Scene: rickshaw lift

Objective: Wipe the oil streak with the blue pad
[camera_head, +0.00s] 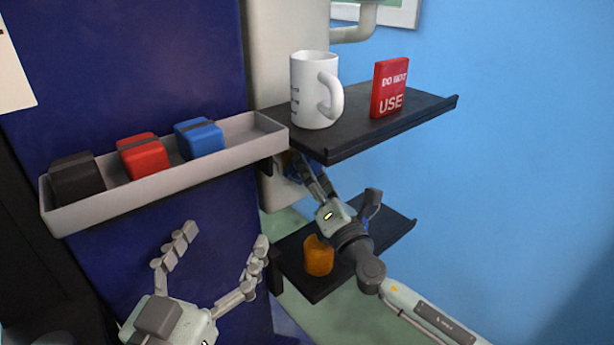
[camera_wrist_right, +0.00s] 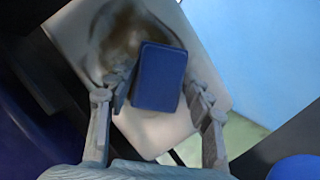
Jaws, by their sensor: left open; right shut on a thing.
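My right gripper (camera_head: 309,175) reaches under the upper shelf to the pale column and is shut on a blue pad (camera_wrist_right: 159,76). The pad shows between its fingers in the right wrist view; in the head view only a bit of blue shows at the fingertips. A brown oil streak (camera_wrist_right: 122,36) lies on the pale surface behind the pad, which covers part of it. I cannot tell whether the pad touches the surface. The streak is hidden in the head view. My left gripper (camera_head: 222,238) is open and empty below the tray.
A grey tray (camera_head: 170,182) holds a black block (camera_head: 76,178), a red block (camera_head: 143,155) and another blue block (camera_head: 199,138). The black upper shelf (camera_head: 350,137) carries a white mug (camera_head: 312,90) and a red sign (camera_head: 389,88). An orange cup (camera_head: 318,257) stands on the lower shelf (camera_head: 318,288).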

